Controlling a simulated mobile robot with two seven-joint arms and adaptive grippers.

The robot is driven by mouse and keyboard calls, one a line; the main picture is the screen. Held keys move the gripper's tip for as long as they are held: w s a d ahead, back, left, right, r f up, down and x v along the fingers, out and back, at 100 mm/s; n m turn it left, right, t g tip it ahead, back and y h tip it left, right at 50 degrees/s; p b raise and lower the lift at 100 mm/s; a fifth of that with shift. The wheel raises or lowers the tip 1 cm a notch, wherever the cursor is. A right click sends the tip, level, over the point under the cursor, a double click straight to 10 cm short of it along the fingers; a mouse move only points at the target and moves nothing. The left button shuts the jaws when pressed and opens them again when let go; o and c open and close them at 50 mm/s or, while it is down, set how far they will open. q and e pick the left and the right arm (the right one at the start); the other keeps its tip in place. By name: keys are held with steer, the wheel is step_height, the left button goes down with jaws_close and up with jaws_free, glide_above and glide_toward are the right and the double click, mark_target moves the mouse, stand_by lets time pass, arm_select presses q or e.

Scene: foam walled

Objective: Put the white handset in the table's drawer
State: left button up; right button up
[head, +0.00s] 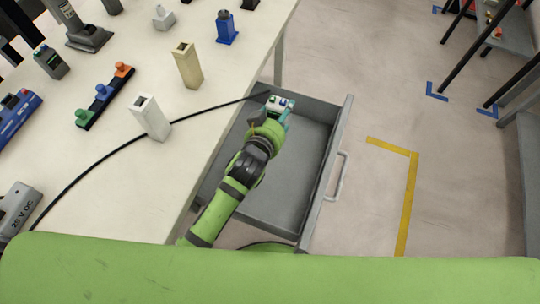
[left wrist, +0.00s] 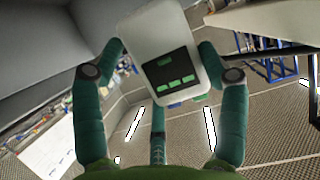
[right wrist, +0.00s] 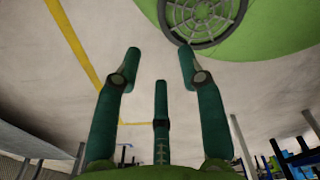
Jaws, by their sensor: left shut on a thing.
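The white handset (head: 283,101) has a dark panel with green buttons, which shows in the left wrist view (left wrist: 150,30). My left gripper (head: 274,114) is shut on it, with fingers on both sides. In the head view the handset appears over the far end of the drawer; its height above the drawer floor is hard to tell. The grey drawer (head: 285,195) is pulled out from the table and its visible floor looks empty. My right gripper (right wrist: 160,70) shows only in its own wrist view, fingers apart and empty.
The white table (head: 110,195) carries a white block (head: 150,118), a beige block (head: 187,66) and several devices. A black cable (head: 112,150) runs across it toward the handset. The drawer handle (head: 340,178) faces right. Clear floor lies beyond, with yellow tape (head: 410,200).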

arm_select(q)
step_height(320, 180, down, 5)
steer(key=shift+w+f+b, duration=0.1)
steer(key=shift+b, duration=0.25)
steer(key=shift+f, duration=0.6)
step_height(320, 180, down, 3)
steer(key=shift+r+b, duration=0.2)
steer(key=shift+b, duration=0.3)
steer(key=shift+f, duration=0.5)
arm_select(e)
steer(key=shift+w+a+f, duration=0.1)
steer(key=shift+w+f, duration=0.6)
steer(key=shift+f, duration=0.35)
steer(key=shift+s, duration=0.1)
arm_select(q)
steer(key=o, duration=1.2)
arm_select(e)
steer(key=shift+s, duration=0.2)
